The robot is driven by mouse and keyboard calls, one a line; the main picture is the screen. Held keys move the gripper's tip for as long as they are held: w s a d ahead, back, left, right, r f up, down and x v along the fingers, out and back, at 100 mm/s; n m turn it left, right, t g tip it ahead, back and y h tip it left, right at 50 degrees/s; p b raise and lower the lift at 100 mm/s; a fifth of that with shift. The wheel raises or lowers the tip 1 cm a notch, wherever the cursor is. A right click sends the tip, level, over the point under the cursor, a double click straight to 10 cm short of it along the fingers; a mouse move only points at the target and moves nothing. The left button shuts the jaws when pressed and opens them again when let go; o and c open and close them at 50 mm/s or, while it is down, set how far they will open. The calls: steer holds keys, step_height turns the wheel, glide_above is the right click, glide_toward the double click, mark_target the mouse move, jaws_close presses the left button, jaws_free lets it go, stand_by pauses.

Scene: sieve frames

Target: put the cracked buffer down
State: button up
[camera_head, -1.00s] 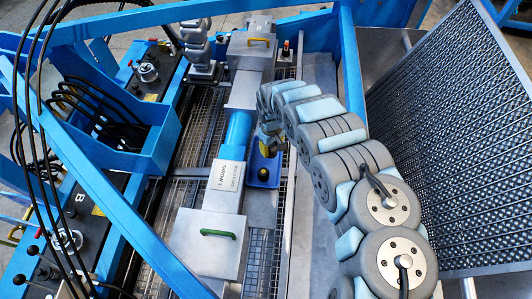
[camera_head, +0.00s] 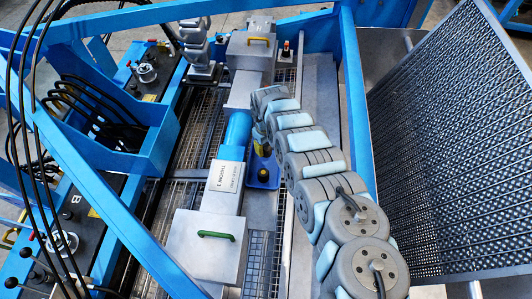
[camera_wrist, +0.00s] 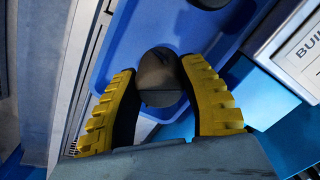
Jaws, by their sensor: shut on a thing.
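My gripper (camera_wrist: 165,95) has yellow ribbed fingers, shut on a dark grey, round-topped buffer (camera_wrist: 158,75) in the wrist view. I cannot make out a crack on it. Behind the buffer is a blue tray (camera_wrist: 125,40), with a dark round shape in a recess at the top edge. I cannot tell whether the held buffer touches the tray. In the head view the blue tray (camera_head: 275,179) lies beside the blue cylinder, with a dark and yellow piece (camera_head: 263,174) at its near end. There my arm mostly hides the gripper and the held buffer.
A blue cylinder (camera_head: 237,130) and a labelled plate (camera_head: 226,176) stand left of the tray. A grey box (camera_head: 207,245) with a green handle is nearer. A tilted perforated screen (camera_head: 450,140) fills the right. Blue frame beams surround the area.

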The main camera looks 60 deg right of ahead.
mark_target(266, 153)
step_height(266, 153, down, 4)
steer(key=shift+w+r+b, duration=0.15)
steer(key=shift+r+b, duration=0.05)
steer(key=shift+b, duration=0.85)
steer(key=shift+d+r, duration=0.1)
steer(key=shift+f, duration=0.2)
steer(key=o, duration=1.1)
steer(key=shift+r, duration=0.1)
